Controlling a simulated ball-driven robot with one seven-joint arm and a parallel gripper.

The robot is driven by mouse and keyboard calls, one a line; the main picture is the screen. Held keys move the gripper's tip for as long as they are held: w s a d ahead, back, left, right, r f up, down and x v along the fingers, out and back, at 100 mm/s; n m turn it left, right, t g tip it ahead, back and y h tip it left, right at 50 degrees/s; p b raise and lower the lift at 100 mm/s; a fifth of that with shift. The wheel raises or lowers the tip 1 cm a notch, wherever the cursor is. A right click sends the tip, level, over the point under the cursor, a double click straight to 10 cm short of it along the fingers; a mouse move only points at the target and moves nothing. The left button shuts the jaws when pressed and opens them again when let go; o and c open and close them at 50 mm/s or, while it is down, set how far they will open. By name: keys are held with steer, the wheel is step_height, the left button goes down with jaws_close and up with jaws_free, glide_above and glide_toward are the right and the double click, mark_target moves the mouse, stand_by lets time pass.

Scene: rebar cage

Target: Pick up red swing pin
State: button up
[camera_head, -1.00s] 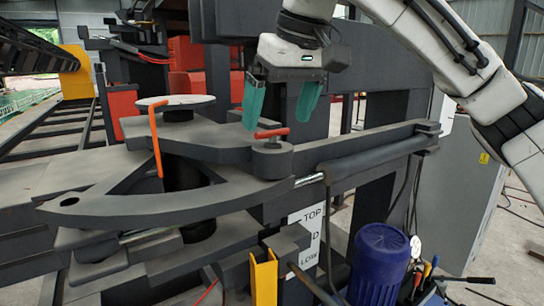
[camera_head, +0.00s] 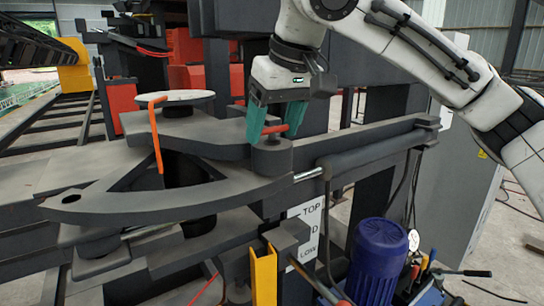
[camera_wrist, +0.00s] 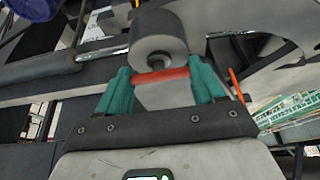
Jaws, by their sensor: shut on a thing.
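The red swing pin (camera_head: 275,130) shows its red crossbar handle at the top of a dark round boss (camera_head: 271,155) on the swing arm. My gripper (camera_head: 275,126) is down over the boss, with its teal fingers on either side of the red handle. In the wrist view the red handle (camera_wrist: 161,76) spans between the two fingertips (camera_wrist: 160,82), and the gripper is shut on it. The boss (camera_wrist: 157,40) stands just beyond the handle.
An orange L-shaped rod (camera_head: 156,135) stands at the left beside a round plate (camera_head: 180,100). A black hydraulic cylinder (camera_head: 370,148) runs right from the boss. A blue motor (camera_head: 379,258) and a yellow bracket (camera_head: 263,278) are below. Free space lies above the boss.

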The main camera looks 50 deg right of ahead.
steer(key=c, duration=1)
steer(key=shift+o, duration=0.2)
steer(key=shift+r, duration=0.1)
